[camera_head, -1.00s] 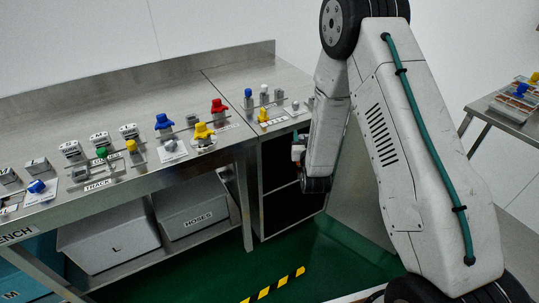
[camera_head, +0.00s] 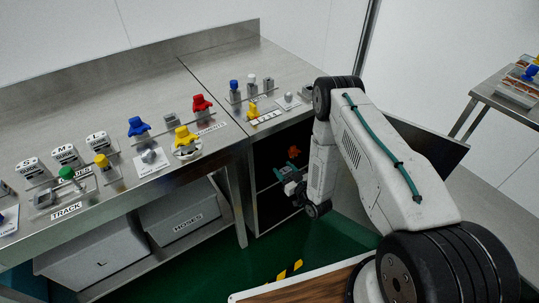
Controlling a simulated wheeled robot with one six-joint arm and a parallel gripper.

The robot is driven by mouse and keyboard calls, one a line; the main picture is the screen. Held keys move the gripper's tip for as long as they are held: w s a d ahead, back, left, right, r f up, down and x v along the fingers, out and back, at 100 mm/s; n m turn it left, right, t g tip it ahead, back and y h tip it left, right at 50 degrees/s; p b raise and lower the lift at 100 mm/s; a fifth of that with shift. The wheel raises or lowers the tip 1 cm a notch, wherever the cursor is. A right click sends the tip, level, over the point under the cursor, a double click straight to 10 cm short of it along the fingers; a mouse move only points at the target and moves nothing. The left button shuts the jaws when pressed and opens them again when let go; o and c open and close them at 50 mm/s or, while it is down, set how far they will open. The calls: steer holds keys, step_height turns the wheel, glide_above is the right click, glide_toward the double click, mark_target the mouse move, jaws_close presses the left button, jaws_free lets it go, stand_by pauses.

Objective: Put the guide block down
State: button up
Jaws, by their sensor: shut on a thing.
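My gripper (camera_head: 287,174) is small in the head view, at the front of the dark open cabinet (camera_head: 268,150) under the right end of the bench. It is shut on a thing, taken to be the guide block. The block's shape cannot be made out against the dark inside. My white arm reaches to it from the lower right. An orange-red thing (camera_head: 293,152) shows just above the gripper; I cannot tell whether it is touching it.
The steel bench (camera_head: 110,130) carries labelled blocks, a blue knob (camera_head: 138,127), a red knob (camera_head: 202,103) and a yellow knob (camera_head: 185,137). Grey bins (camera_head: 180,214) stand below it. The cabinet door (camera_head: 425,140) is swung out at right. A side table (camera_head: 510,105) stands far right.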

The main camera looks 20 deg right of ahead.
mark_target(286, 177)
steer(key=x, duration=0.7)
steer(key=f+x, duration=0.1)
steer(key=x, duration=0.3)
steer(key=shift+w+d+f, duration=0.1)
steer(key=shift+w+d, duration=0.15)
steer(key=shift+d, duration=0.05)
steer(key=shift+w+f, duration=0.2)
steer(key=shift+f, duration=1.55)
steer(key=shift+f, duration=0.15)
steer(key=o, duration=1.1)
steer(key=v, duration=1.2)
steer(key=shift+r, duration=0.2)
